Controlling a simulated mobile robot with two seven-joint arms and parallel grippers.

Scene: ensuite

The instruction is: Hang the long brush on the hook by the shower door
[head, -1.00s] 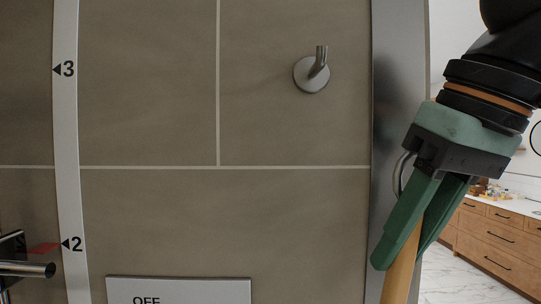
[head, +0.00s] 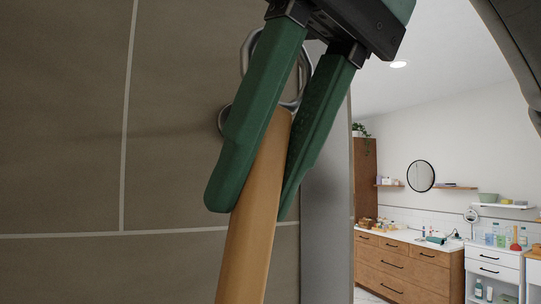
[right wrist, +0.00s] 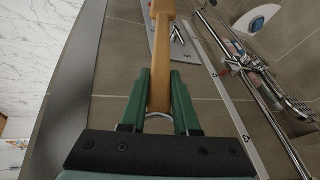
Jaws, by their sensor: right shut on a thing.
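The long brush has a pale wooden handle (head: 252,225) with a metal ring at its top end (head: 246,48). My right gripper (head: 256,203) is shut on the handle just below the ring; the handle also shows in the right wrist view (right wrist: 160,60), between the fingers (right wrist: 161,80). The brush head is out of sight. The hook (head: 222,118) is on the tiled wall, mostly hidden behind my gripper's left finger; only an edge of its round base shows. The ring appears close to the hook, but I cannot tell whether it touches or goes around it. My left gripper is not in view.
A grey metal door-side frame (head: 327,220) stands just right of the gripper. A wooden vanity (head: 405,262) stands far right.

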